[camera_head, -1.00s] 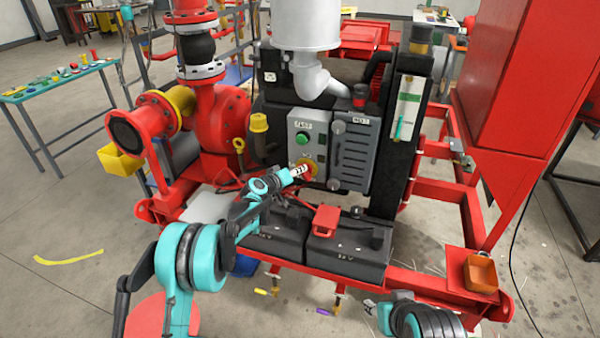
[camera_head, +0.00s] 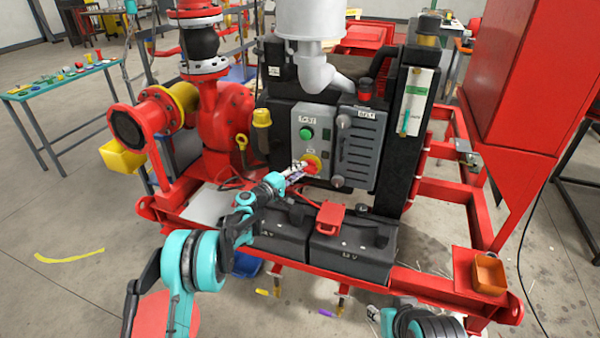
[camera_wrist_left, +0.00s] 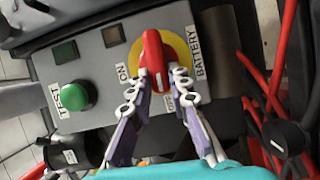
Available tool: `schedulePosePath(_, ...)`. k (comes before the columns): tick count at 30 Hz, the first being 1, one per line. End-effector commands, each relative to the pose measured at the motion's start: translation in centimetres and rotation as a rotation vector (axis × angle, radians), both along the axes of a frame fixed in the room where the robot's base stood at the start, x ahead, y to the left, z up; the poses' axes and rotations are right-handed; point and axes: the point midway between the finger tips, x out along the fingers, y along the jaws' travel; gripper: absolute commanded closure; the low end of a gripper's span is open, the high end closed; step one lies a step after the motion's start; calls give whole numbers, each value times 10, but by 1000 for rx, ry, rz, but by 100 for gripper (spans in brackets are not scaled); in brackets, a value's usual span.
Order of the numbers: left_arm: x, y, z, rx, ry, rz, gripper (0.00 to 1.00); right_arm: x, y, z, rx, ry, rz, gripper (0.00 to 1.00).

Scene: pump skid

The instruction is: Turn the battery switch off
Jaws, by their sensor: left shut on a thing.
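The battery switch is a red handle (camera_wrist_left: 153,60) on a yellow disc (camera_wrist_left: 183,52), beside a BATTERY label. ON is printed at its left and OFF below it in the left wrist view; the handle runs roughly up and down there, its lower end near OFF. In the head view the switch (camera_head: 313,163) is low on the grey control panel (camera_head: 314,123). My left gripper (camera_wrist_left: 158,88) is shut on the handle, one finger on each side; it also shows in the head view (camera_head: 294,172). My right arm shows at bottom right; its gripper is unclear.
A green TEST button (camera_wrist_left: 75,96) is on the same panel, and a louvred grey box (camera_head: 358,150) stands to its right. Black batteries (camera_head: 345,250) with a red cover (camera_head: 330,219) lie below. Red pump piping (camera_head: 225,120) is at left. Red cables hang near the gripper.

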Motion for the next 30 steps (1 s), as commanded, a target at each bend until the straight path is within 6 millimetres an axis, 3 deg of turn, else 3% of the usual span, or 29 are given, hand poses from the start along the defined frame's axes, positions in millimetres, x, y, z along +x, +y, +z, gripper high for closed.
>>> schedulePosePath(21, 0, 0, -2, -74, 25, 0, 100, 0, 0, -4, 0, 0, 0, 60)
schedulePosePath(22, 0, 0, -2, -74, 25, 0, 80, 0, 0, -4, 0, 0, 0, 60)
schedulePosePath(24, 0, 0, -2, -74, 25, 0, 61, 0, 0, -4, 0, 0, 0, 60)
schedulePosePath(30, 0, 0, -2, -74, 25, 0, 61, 0, 0, -4, 0, 0, 0, 60)
